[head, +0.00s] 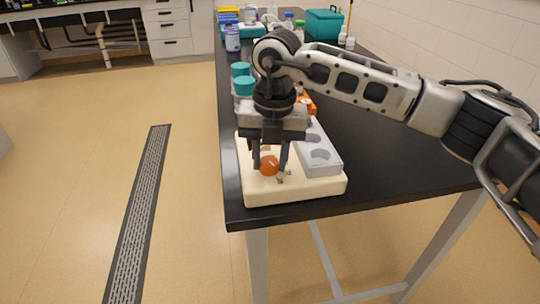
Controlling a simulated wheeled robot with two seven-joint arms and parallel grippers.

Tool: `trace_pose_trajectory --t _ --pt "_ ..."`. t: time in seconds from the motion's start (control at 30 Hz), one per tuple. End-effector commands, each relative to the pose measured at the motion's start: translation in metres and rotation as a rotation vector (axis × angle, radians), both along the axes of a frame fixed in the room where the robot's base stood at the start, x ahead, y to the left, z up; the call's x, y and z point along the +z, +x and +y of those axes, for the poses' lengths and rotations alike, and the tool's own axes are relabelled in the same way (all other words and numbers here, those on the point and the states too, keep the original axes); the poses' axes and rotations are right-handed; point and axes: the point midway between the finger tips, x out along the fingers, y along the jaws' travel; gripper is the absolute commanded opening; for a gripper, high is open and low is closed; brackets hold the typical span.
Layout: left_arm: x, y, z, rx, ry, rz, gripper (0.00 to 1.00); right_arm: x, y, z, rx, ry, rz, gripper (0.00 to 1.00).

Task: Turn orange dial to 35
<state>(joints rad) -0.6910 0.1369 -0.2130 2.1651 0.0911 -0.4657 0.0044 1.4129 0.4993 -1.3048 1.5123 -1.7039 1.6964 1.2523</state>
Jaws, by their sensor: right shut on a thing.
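The orange dial (269,165) sits on top of a cream-coloured base (300,193) near the front left corner of the black table. My right gripper (270,167) points down from above, its dark fingers on either side of the dial, shut on it. The gripper's body hides the far part of the base. The scale marks around the dial are too small to read, so its setting cannot be told. My left gripper is not in view.
Teal-capped jars (243,86) stand just behind. A purple-labelled bottle (232,38) and a teal box (323,24) are farther back. The black tabletop (390,150) is clear to the right.

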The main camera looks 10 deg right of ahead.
Motion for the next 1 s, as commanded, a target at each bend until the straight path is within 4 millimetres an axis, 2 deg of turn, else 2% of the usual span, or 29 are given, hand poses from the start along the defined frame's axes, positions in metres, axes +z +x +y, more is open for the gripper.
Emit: trace_pose_trajectory --t 0.07,0.1,0.17,0.2,0.43,0.57,0.73,1.0 --pt "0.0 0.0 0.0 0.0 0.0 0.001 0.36 0.003 0.002 0.0 -0.004 0.004 -0.009 0.11" --pt "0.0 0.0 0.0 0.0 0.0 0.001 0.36 0.003 0.002 0.0 -0.004 0.004 -0.009 0.36" --pt "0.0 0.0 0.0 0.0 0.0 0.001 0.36 0.003 0.002 0.0 -0.004 0.004 -0.008 0.53" --pt "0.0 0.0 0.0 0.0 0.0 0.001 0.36 0.003 0.002 0.0 -0.004 0.003 -0.008 0.55" --pt "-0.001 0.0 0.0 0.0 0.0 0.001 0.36 0.002 0.001 0.0 -0.001 0.001 -0.003 0.55" --pt "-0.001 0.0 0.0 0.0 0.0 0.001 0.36 0.007 0.001 -0.001 -0.001 0.001 -0.004 0.55" --pt "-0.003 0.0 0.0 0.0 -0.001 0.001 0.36 0.035 0.001 -0.002 -0.001 0.002 -0.007 0.55" --pt "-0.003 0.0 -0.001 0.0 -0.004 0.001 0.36 0.102 0.0 -0.005 -0.002 0.003 -0.008 0.55"
